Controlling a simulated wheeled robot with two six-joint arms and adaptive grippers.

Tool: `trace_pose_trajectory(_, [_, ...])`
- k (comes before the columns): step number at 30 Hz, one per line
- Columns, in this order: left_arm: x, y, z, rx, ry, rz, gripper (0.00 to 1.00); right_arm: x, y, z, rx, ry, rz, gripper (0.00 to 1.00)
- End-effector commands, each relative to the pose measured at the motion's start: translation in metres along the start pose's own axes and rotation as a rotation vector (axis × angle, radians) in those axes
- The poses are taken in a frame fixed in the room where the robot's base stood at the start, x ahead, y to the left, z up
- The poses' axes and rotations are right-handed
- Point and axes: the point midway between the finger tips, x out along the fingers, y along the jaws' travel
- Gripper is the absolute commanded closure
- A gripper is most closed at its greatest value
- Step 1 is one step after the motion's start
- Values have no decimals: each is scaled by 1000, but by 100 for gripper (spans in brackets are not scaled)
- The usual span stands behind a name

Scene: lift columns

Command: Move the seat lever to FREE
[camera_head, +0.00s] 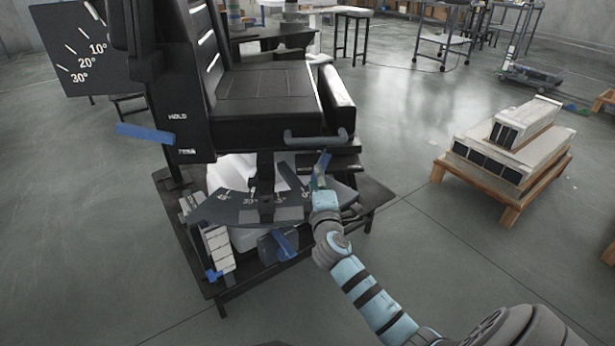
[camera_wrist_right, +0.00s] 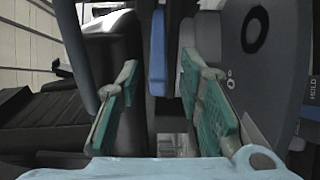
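A black seat (camera_head: 268,88) stands on a dark platform. A blue lever (camera_head: 146,133) sticks out from its left side panel, lying between the words HOLD above and a blurred word below. Another blue lever (camera_head: 325,161) shows under the right front of the seat. My right gripper (camera_head: 319,180) is under the seat edge, at this second lever. In the wrist view the right gripper (camera_wrist_right: 160,78) is open, with a blue bar (camera_wrist_right: 157,50) between and beyond its teal fingers, not visibly gripped. The word HOLD shows sideways at the right edge there. My left gripper is out of view.
A grey handle bar (camera_head: 316,138) runs along the seat's front edge. A curved dark scale plate (camera_head: 240,210) lies below the seat. A third blue lever (camera_head: 286,244) is lower down. A wooden pallet with boxes (camera_head: 490,185) stands right. The floor between is clear.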

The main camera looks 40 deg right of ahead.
Motion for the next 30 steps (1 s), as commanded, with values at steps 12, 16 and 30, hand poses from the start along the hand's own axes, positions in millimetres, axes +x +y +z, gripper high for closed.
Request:
trace_pose_trajectory(12, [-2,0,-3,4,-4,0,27,6,0,-1,1,5,-1,76])
trace_pose_trajectory(16, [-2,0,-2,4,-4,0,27,6,0,-1,1,4,-1,97])
trace_pose_trajectory(30, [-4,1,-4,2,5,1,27,5,0,4,-2,14,0,100])
